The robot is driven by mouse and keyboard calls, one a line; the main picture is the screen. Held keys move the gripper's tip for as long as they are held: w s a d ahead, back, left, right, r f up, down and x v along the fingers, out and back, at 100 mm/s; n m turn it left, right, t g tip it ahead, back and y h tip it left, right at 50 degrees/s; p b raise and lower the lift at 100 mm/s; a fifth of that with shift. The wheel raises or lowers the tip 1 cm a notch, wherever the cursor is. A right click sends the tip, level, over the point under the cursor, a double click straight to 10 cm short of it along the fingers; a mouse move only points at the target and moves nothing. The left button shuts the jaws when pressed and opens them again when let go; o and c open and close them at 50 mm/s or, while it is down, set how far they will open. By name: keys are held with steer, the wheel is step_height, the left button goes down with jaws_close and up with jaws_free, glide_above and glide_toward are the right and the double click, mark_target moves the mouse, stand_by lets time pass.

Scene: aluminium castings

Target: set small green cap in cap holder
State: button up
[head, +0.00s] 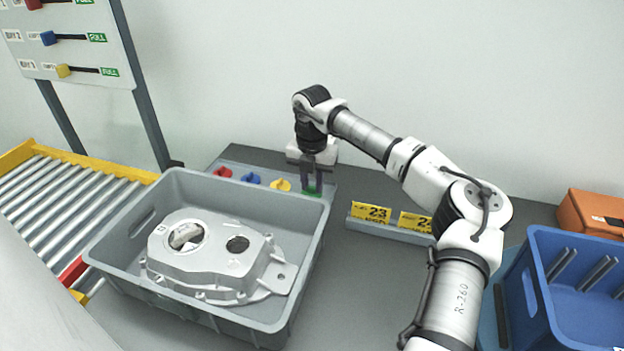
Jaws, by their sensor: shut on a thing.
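The small green cap (312,191) is at the tips of my gripper (312,184), which is shut on it. The gripper points down at the right end of the grey cap holder (232,172), behind the grey crate. A red cap (222,173), a blue cap (251,179) and a yellow cap (280,185) stand in a row on the holder, to the left of the green one. The crate wall and the fingers partly hide the green cap. I cannot tell whether it is seated or just above the holder.
A grey crate (319,222) holding an aluminium casting (215,262) stands in front of the holder. Yellow number cards (371,212) stand in a rail to the right. A blue crate (535,290) and an orange box (592,215) are at far right. A roller conveyor (70,205) is at left.

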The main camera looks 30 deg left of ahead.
steer(key=shift+f, duration=0.25)
steer(key=o, duration=0.9)
steer(key=shift+r, duration=0.1)
step_height(320, 180, up, 12)
steer(key=shift+r+b, duration=0.2)
steer(key=shift+b, duration=0.9)
